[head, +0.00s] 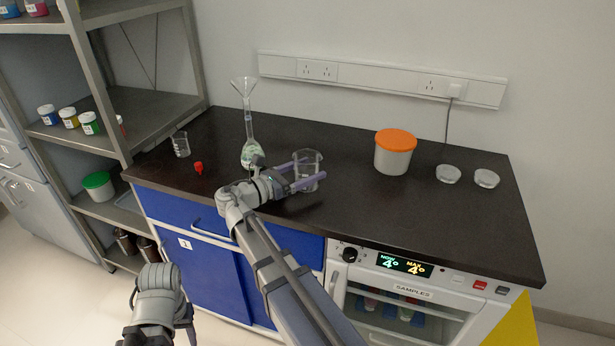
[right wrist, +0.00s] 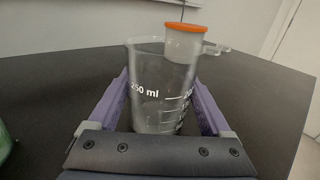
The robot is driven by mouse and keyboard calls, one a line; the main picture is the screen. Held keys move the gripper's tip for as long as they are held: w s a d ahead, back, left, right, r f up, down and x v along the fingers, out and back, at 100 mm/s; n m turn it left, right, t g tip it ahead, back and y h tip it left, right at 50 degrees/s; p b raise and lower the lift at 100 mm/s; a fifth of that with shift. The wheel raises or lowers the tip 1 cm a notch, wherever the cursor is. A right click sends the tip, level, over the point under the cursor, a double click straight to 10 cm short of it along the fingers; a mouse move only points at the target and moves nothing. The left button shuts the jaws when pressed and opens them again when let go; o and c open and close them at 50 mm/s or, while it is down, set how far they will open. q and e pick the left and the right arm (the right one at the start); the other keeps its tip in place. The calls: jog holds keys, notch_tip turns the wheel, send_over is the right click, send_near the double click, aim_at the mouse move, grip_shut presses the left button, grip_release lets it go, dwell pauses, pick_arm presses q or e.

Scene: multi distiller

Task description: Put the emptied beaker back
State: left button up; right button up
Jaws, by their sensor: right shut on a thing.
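The clear glass beaker (head: 308,166) is upright between the purple fingers of my right gripper (head: 308,172), over the middle of the dark counter. In the right wrist view the beaker (right wrist: 160,85) shows white graduations and a "250 ml" mark. It looks empty, with a finger against each side. I cannot tell whether its base touches the counter. My left arm's grey end (head: 158,305) is low at the left, in front of the blue cabinet.
A flask with a funnel (head: 248,125) stands just left of the right gripper. A small beaker (head: 181,145) and red cap (head: 199,168) are farther left. An orange-lidded tub (head: 394,155) and two clear dishes (head: 448,174) are right. The counter's front right is clear.

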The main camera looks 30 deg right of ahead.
jog(key=shift+r, duration=0.15)
jog(key=o, duration=1.3)
jog(key=shift+f, duration=0.2)
jog(key=shift+r, duration=0.15)
jog(key=shift+a, duration=0.2)
jog(key=a, duration=0.7)
jog(key=s+a, duration=0.1)
jog(key=a, duration=0.3)
jog(key=shift+a, duration=0.3)
